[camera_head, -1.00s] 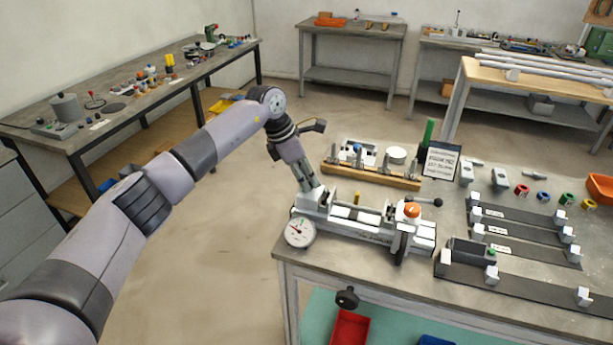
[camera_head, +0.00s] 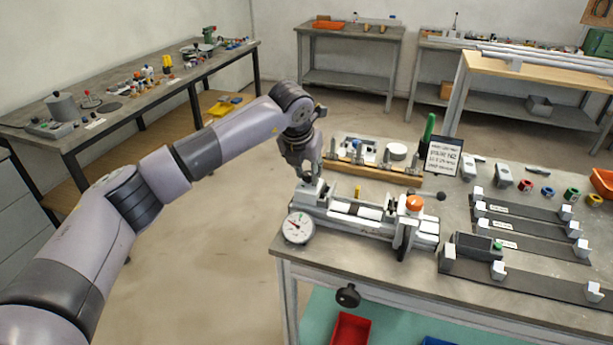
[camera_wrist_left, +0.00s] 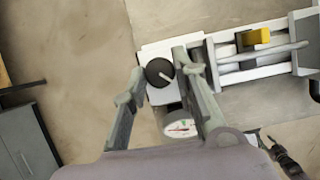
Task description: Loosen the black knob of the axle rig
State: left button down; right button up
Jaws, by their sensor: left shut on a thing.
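The axle rig (camera_head: 345,213) is a long pale fixture on the near left part of the workbench. It has a round white dial gauge (camera_head: 298,228) at its left end and an orange knob (camera_head: 414,203) towards its right. The black knob (camera_wrist_left: 159,73), round with a pale line across it, is on the rig's left end in the left wrist view. My left gripper (camera_head: 313,184) is over that end, and its fingers (camera_wrist_left: 160,68) are shut on the knob, one on each side. In the head view the gripper hides the knob. My right gripper is not in view.
A second black knob (camera_head: 347,296) is below the bench's front edge. A fixture with a wooden front (camera_head: 372,175), a sign (camera_head: 443,158) and a green upright handle (camera_head: 428,130) stand behind the rig. Dark strips with white blocks (camera_head: 530,280) lie to the right. Floor is clear to the left.

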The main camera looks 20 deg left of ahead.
pick_arm(q)
jog(key=n+b, duration=0.1)
jog(key=n+y, duration=0.1)
jog(key=n, duration=0.1)
jog(key=n+b, duration=0.1)
jog(key=shift+w+d+y+b, duration=0.1)
jog(key=shift+d+y+b, duration=0.15)
jog(key=shift+y+b, duration=0.05)
jog(key=shift+n+g+y+b, duration=0.4)
jog(key=shift+n+y+b, duration=0.3)
jog(key=shift+n, duration=1.2)
jog(key=c, duration=1.3)
grip_release()
jog(key=shift+d+r, duration=0.1)
jog(key=v, duration=1.2)
jog(key=shift+w, duration=0.15)
